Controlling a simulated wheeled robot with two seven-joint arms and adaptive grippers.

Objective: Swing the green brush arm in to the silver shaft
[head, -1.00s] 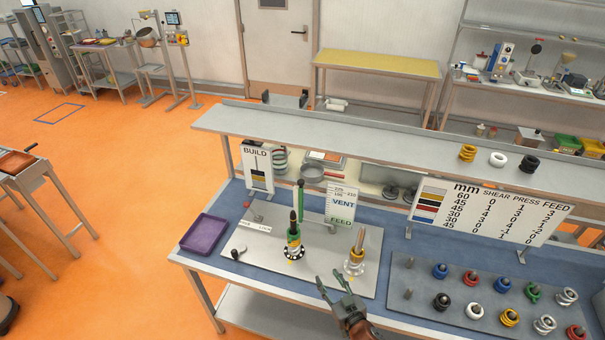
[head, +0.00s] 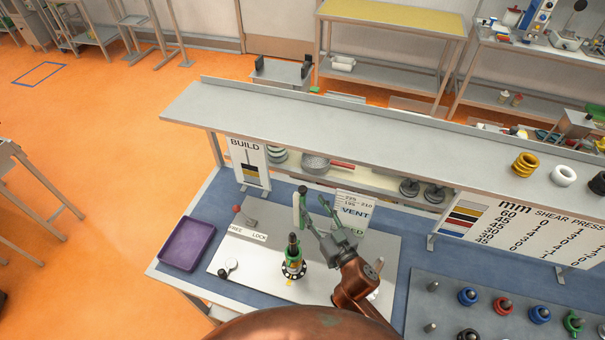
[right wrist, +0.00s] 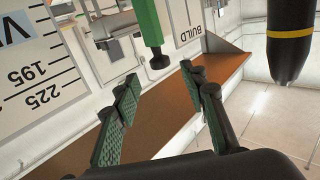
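The green brush arm (head: 302,200) stands upright above the grey plate. In the right wrist view it is a green bar (right wrist: 148,22) with a small black knob at its lower end. My right gripper (head: 314,208) is beside it, fingers apart and empty; in the right wrist view the gripper (right wrist: 163,100) points toward the knob, which shows beyond the gap. A dark-tipped metal shaft (head: 293,243) rises from a green, black and white base just below. It shows in the right wrist view as a dark rod with a yellow band (right wrist: 291,42). My right arm mostly hides the second shaft. My left gripper is out of view.
A purple tray (head: 187,244) lies at the plate's left. The BUILD card (head: 249,163) and VENT card (head: 354,212) stand behind. A raised shelf (head: 330,125) runs along the back. Pegs with coloured rings (head: 502,305) are at the right.

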